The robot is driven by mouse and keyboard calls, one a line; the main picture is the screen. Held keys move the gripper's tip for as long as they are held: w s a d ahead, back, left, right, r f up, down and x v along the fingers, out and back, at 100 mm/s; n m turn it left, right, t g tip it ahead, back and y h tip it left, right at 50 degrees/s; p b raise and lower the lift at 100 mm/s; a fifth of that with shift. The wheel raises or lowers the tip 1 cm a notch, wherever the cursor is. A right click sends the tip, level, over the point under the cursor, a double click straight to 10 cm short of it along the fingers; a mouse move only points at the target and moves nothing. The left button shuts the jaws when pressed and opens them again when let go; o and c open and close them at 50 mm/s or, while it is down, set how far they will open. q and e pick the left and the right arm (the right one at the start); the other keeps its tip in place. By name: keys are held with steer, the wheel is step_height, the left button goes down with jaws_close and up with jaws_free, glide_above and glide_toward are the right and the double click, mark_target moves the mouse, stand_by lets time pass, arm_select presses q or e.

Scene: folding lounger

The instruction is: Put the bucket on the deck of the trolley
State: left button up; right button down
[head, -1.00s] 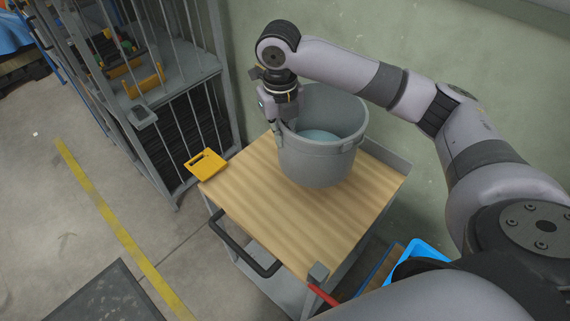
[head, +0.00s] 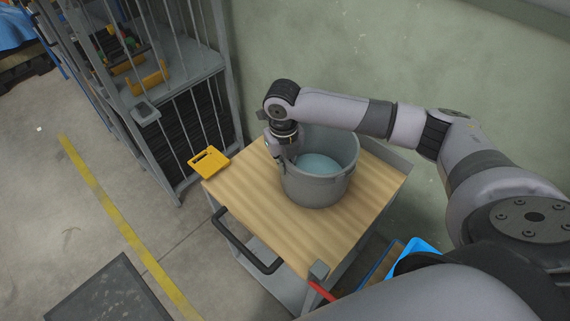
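The grey bucket (head: 318,185) is upright over the wooden deck (head: 245,200) of the trolley, towards its back. Its base looks to be at or very near the deck; I cannot tell for sure that it touches. Something pale blue (head: 320,164) shows inside the bucket. My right gripper (head: 285,152) is at the bucket's left rim, pointing down, and appears shut on it. Its fingertips are partly hidden by the rim. My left gripper is not in view.
The trolley's black handle (head: 245,245) faces the near left. A barred metal cage rack (head: 165,90) stands at left, and a green wall (head: 420,70) rises behind. The deck's front is clear.

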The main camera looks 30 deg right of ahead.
steer(key=c, duration=2.3)
jaws_free()
steer(key=shift+f, duration=0.1)
steer(key=o, duration=0.5)
step_height(320, 180, up, 12)
steer(key=b, duration=0.2)
steer(key=shift+a, duration=0.15)
